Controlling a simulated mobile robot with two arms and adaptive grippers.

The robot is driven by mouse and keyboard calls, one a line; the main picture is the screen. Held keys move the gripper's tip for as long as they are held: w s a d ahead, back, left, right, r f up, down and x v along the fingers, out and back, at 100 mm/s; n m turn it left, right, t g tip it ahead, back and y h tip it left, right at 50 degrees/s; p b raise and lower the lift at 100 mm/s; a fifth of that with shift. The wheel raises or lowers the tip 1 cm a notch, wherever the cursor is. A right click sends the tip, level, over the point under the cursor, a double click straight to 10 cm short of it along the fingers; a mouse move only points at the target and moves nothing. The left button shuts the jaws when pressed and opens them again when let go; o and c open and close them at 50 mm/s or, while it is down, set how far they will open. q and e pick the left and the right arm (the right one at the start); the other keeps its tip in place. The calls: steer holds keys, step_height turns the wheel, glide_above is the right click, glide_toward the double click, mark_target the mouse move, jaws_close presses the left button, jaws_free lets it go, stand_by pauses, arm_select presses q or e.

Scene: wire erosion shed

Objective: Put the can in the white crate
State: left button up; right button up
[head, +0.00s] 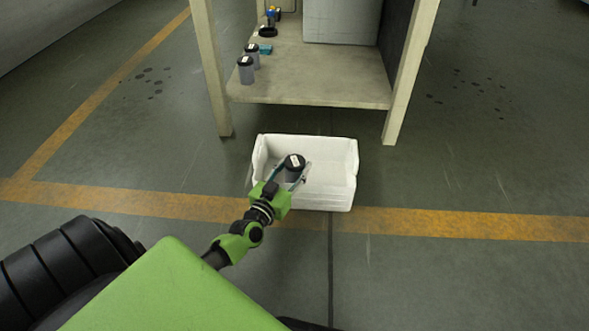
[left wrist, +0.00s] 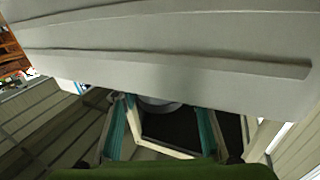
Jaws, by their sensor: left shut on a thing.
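The white crate (head: 341,201) stands on the floor in front of the shelf unit, open at the top. My left gripper (head: 293,171) reaches over its near left side. It is shut on a grey can with a black lid (head: 293,160), which has a pale label on top. In the head view the can appears within the crate's outline. I cannot tell whether it touches the crate's bottom. In the left wrist view the two teal-lined fingers of my left gripper (left wrist: 165,130) flank a dark, partly hidden shape. My right gripper is not in view.
A pale shelf (head: 320,85) stands behind the crate, its legs close by. Two more dark-lidded cans, one in front (head: 246,70) and one behind (head: 252,55), stand at its left edge. A large grey box (head: 341,20) sits farther back. The floor right of the crate is clear.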

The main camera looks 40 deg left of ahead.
arm_select(q)
steer(key=shift+f+b, duration=0.35)
steer(key=shift+f, duration=0.25)
steer(key=o, duration=1.1)
steer(key=shift+f, duration=0.1)
steer(key=shift+r, duration=0.2)
steer(key=s+p, duration=0.2)
steer(key=s+r+p, duration=0.1)
steer(key=shift+s+d+r, duration=0.1)
steer(key=shift+s+d, duration=0.05)
steer(key=shift+d, duration=0.1)
steer(key=p, duration=0.4)
glide_toward(290, 172)
steer(key=shift+w, duration=0.35)
